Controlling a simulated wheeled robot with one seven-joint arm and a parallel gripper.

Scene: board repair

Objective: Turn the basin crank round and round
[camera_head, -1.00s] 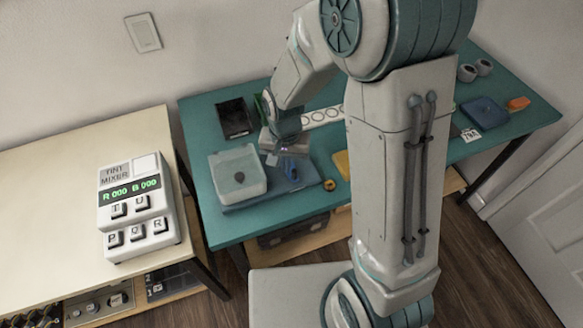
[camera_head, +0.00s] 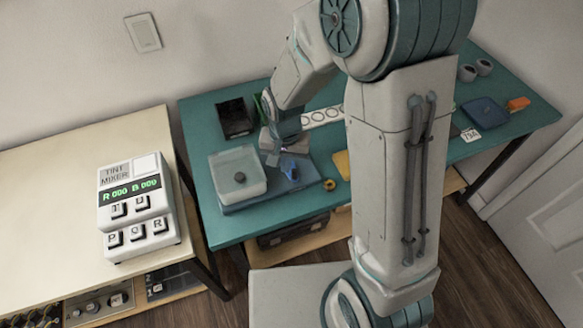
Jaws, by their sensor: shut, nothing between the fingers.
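The basin (camera_head: 254,187) is a pale, clear-walled box at the left of the teal table, with a small dark round thing inside it. It stands on a blue base (camera_head: 312,182) that reaches out to its right. A small blue part, which looks like the crank (camera_head: 290,171), stands on that base just right of the basin. My gripper (camera_head: 276,160) is shut and points down at the blue part from above and behind. The fingertips are small here, and I cannot tell whether they touch it.
A black tray (camera_head: 236,118) and a white strip with holes (camera_head: 322,117) lie behind. A mixer box (camera_head: 138,208) stands on the left table. My arm hides the table's middle.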

